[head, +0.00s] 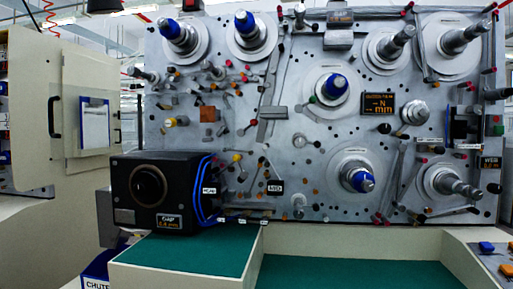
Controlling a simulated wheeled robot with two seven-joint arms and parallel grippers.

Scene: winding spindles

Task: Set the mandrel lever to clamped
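A grey upright machine panel (300,165) fills the middle and right of the head view. It carries blue-capped spindles, such as one at the upper left (180,36) and one at the lower middle (360,181). Bare metal spindles (459,40) stand on the right side. A black box (184,171) with a round dark opening (149,187) sits at the panel's lower left. Several small levers and pins with red, yellow or black tips dot the panel. I cannot tell which one is the mandrel lever, nor its setting. Neither of my grippers is in view.
A green-topped ledge (190,254) runs below the panel, with another green surface (350,270) to its right. A beige cabinet (40,110) with a black handle stands at the left. Blue cables (207,195) bend beside the black box. A tray at the lower right holds small coloured parts.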

